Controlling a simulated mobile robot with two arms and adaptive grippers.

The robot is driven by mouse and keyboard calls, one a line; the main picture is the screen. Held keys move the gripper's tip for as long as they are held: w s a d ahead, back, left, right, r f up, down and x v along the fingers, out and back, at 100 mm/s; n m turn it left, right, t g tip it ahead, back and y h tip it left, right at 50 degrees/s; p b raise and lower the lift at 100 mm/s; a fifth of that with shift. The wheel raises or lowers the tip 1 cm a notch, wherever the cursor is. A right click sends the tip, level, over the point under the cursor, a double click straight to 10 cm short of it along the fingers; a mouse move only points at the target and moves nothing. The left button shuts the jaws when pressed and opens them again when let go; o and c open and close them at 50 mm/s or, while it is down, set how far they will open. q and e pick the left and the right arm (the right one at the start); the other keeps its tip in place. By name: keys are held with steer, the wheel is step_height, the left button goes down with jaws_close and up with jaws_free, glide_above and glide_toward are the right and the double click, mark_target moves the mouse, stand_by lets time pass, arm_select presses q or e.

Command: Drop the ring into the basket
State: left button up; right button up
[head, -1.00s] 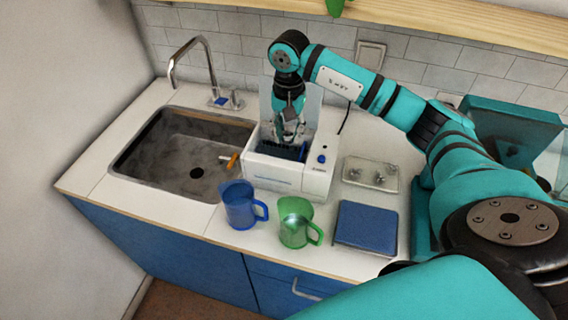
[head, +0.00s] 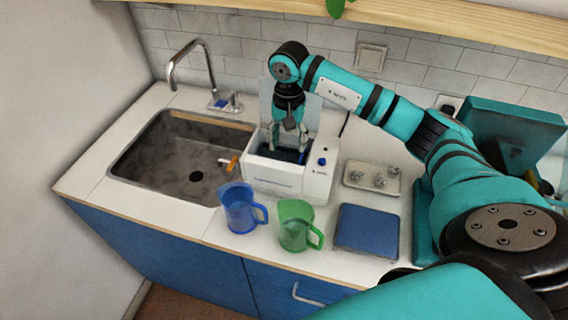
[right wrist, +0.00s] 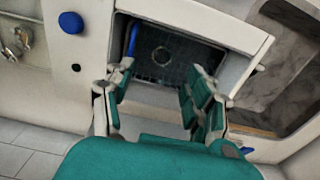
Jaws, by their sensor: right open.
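The basket (right wrist: 178,68) is a dark mesh basket inside the white box-shaped machine (head: 318,184); its blue handle (right wrist: 133,38) shows in the right wrist view. A thin round ring (right wrist: 161,56) shows against the basket's dark bottom, apart from my fingers. My right gripper (head: 289,143) points down over the machine's opening. In the right wrist view my right gripper (right wrist: 157,98) is open with nothing between its fingers. In the head view the ring is too small to make out. My left gripper is out of view.
A small tray (head: 352,184) with metal pieces lies right of the machine. A blue jug (head: 238,212), a green jug (head: 295,230) and a blue flat pad (head: 367,230) stand in front. The sink (head: 150,160) and faucet (head: 190,42) are left. The machine's raised lid stands behind my gripper.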

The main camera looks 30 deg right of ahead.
step_height(320, 180, up, 12)
stand_by(0.4)
stand_by(0.3)
